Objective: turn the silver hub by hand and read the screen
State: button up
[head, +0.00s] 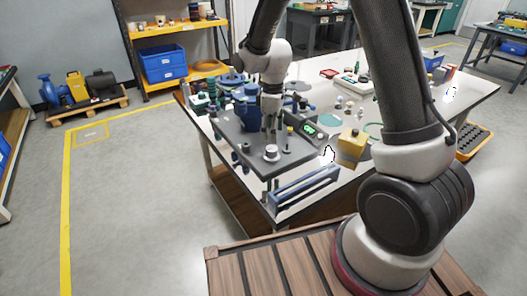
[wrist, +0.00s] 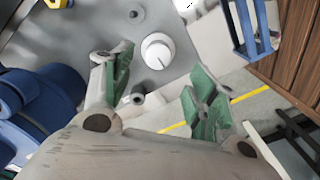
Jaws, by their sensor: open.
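The silver hub (head: 271,152) is a pale round knob standing near the front corner of a dark grey plate on the bench. In the wrist view the hub (wrist: 157,50) shows a thin dark line on its top. My gripper (head: 270,127) points down just behind and above the hub. In the wrist view my gripper (wrist: 158,72) is open, with its green-padded fingers apart and nothing between them; the hub appears beyond the tips. The screen (head: 309,129) is a small lit green display in a dark box to the right; its reading is too small to make out.
A blue housing (head: 246,107) stands on the plate close behind my gripper, and shows at left in the wrist view. A blue rail frame (head: 303,189) lies along the bench's front edge. A yellow block (head: 352,146) stands to the right. Small posts surround the hub.

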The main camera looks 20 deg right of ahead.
aim_at(272, 148)
jog(key=shift+w+f+n, duration=0.1)
jog(key=shift+w+n, duration=0.05)
jog(key=shift+n, duration=0.15)
jog(key=shift+f, duration=0.25)
notch_tip(272, 148, down, 7)
jog(key=shift+f, duration=0.1)
jog(key=c, duration=1)
